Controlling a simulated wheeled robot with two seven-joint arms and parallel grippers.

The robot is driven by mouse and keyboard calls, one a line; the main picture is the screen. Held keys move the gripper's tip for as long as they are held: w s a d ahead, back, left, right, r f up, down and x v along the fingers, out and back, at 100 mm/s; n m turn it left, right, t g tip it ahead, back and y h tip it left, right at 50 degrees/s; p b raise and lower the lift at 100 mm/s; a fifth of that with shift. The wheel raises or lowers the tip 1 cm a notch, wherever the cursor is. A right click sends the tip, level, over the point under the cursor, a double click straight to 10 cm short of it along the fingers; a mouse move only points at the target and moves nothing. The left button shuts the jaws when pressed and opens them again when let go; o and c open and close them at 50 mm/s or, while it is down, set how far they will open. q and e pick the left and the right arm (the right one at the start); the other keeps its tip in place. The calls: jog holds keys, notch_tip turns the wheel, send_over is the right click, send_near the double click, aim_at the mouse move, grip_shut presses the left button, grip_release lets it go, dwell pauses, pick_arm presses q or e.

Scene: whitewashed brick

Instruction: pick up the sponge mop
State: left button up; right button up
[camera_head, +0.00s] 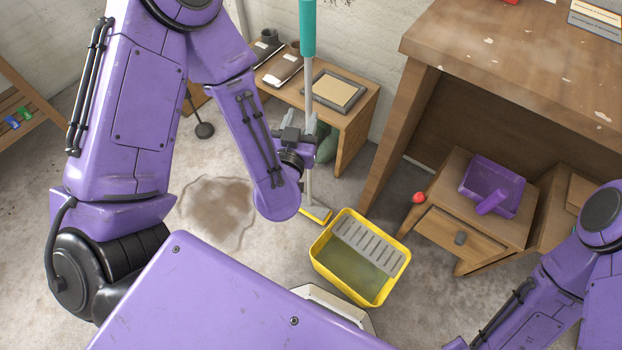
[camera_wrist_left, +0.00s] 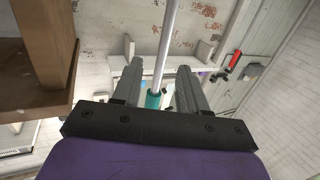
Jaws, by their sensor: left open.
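The sponge mop (camera_head: 308,85) stands upright, with a teal grip at the top, a grey pole and a yellow head (camera_head: 317,215) on the floor left of the yellow bucket. My left gripper (camera_head: 308,128) is at the pole, about midway down. In the left wrist view the pole (camera_wrist_left: 166,45) runs between the two open fingers of my left gripper (camera_wrist_left: 160,75), with gaps on both sides. The teal part (camera_wrist_left: 153,100) shows low between them. My right arm shows at lower right in the head view; its gripper is out of view.
The yellow bucket (camera_head: 318,262) holds murky water. A low wooden bench (camera_head: 362,115) stands behind the mop. A wooden table (camera_head: 480,60) and a small cabinet with a purple dustpan (camera_head: 480,178) are at right. A brown puddle (camera_head: 215,208) lies on the floor at left.

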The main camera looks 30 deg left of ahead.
aim_at(307, 83)
pick_arm(q)
jog(key=shift+y, duration=0.3)
jog(key=w+a, duration=0.1)
jog(key=w, duration=0.2)
jog(key=w+a+r+p, duration=0.1)
jog(key=w, duration=0.2)
jog(key=w+a+r, duration=0.1)
jog(key=w, duration=0.2)
jog(key=shift+w+a+p, duration=0.3)
jog(key=shift+w+t, duration=0.3)
jog(key=shift+w, duration=0.05)
jog(key=shift+r, duration=0.1)
grip_shut()
pick_arm(e)
jog(key=shift+r, duration=0.35)
